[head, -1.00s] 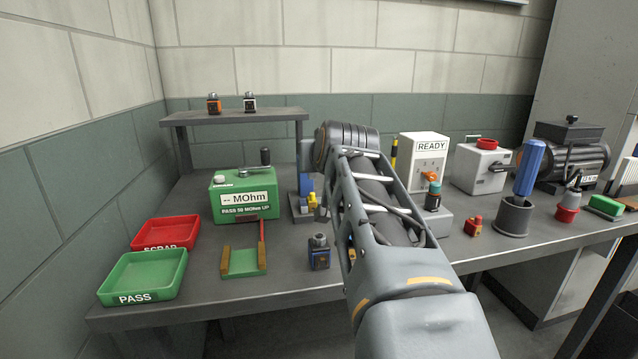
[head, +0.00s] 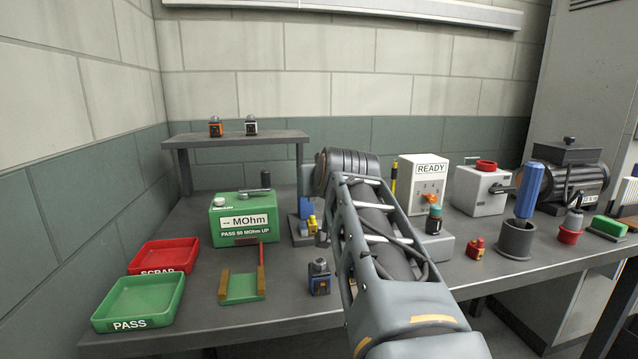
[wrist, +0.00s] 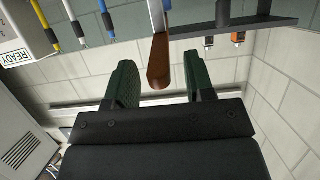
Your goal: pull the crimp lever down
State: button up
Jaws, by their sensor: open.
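The crimp lever (wrist: 159,62) shows in the wrist view as a brown handle on a pale metal shaft. My gripper (wrist: 161,76) is open, with one dark green finger on each side of the handle in the picture. The handle's end lies between the fingers in the picture; I see gaps on both sides and no contact. In the head view, part of a blue and grey press-like fixture (head: 307,208) shows left of my arm. My arm hides the lever and my gripper there.
A shelf (head: 235,140) with two small pumps stands at the back left. A green tester (head: 244,220), red scrap tray (head: 163,257) and green pass tray (head: 138,300) are at left. A small pump (head: 319,277) stands in front. The READY box (head: 430,185) is right of my arm.

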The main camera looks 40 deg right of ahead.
jog(key=shift+s, duration=0.1)
jog(key=shift+v, duration=0.8)
